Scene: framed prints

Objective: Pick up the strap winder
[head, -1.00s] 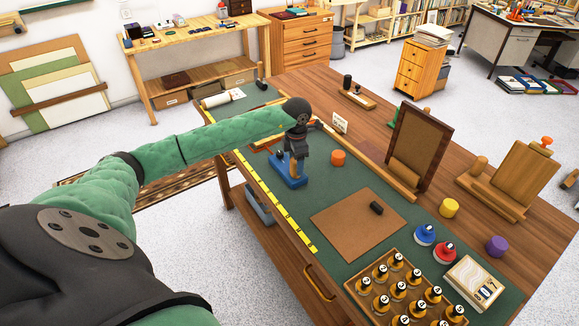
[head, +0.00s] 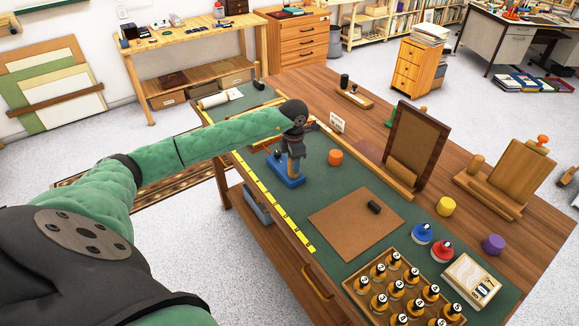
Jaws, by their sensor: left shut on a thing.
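A small device with a blue base (head: 287,179) and a grey-and-tan upright, which looks like the strap winder, is at the left part of the green mat (head: 350,262). My left gripper (head: 295,152) comes down from above over its upright and is shut on it. The fingers and my wrist hide much of the upper part. The blue base looks to be on or just above the mat; I cannot tell which. My right gripper is not in view.
A brown board (head: 355,222), a dark frame (head: 416,148) and a tray of small bottles (head: 352,291) are farther right. A yellow ruler (head: 273,205) runs along the front edge.

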